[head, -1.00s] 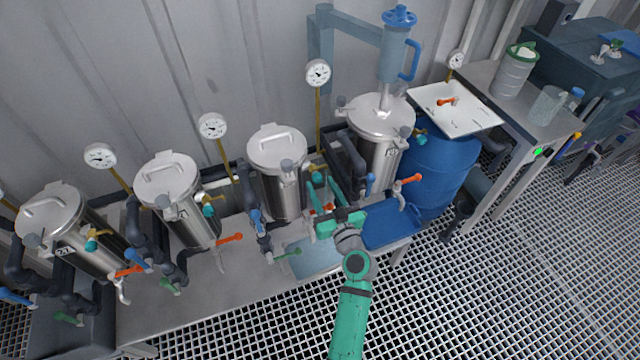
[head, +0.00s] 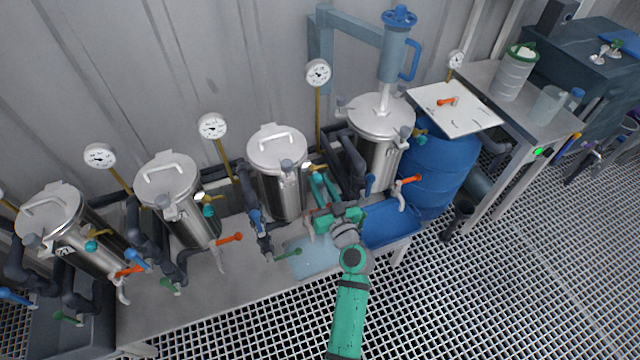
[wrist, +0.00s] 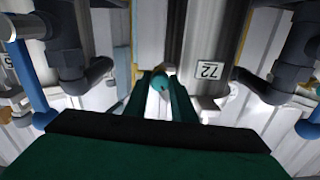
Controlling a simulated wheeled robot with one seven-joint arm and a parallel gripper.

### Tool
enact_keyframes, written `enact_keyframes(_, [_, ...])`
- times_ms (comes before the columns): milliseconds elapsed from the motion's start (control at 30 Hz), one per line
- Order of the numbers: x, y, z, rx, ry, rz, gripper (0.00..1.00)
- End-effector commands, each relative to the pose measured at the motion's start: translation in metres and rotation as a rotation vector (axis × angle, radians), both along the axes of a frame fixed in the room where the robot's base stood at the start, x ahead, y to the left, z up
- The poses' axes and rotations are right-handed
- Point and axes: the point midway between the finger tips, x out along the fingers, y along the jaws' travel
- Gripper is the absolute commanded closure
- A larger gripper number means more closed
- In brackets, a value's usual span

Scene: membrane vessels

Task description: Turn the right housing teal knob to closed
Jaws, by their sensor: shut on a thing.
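My gripper (head: 322,178) is at the right side of the third steel housing from the left (head: 280,165) in the head view. In the wrist view my gripper's two teal fingers (wrist: 168,92) are shut around a small teal knob (wrist: 162,83). In the head view the knob is hidden by my gripper.
Dark pipes (wrist: 70,60) and blue handles (wrist: 30,70) stand close on both sides. Another housing (head: 375,150) stands to the right, beside a blue barrel (head: 440,165). A blue tray (head: 390,225) and a pale tray (head: 310,262) lie below my gripper.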

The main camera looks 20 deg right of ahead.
Motion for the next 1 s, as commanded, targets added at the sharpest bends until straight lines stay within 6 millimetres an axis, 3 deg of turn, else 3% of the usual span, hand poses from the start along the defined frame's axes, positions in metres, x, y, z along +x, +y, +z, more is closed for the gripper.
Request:
enact_keyframes(367, [0.0002, 0.0026, -0.0004, 0.228, 0.009, 0.004, 0.99])
enact_keyframes(1000, [-0.0001, 0.0028, -0.0003, 0.835, 0.031, 0.003, 0.99])
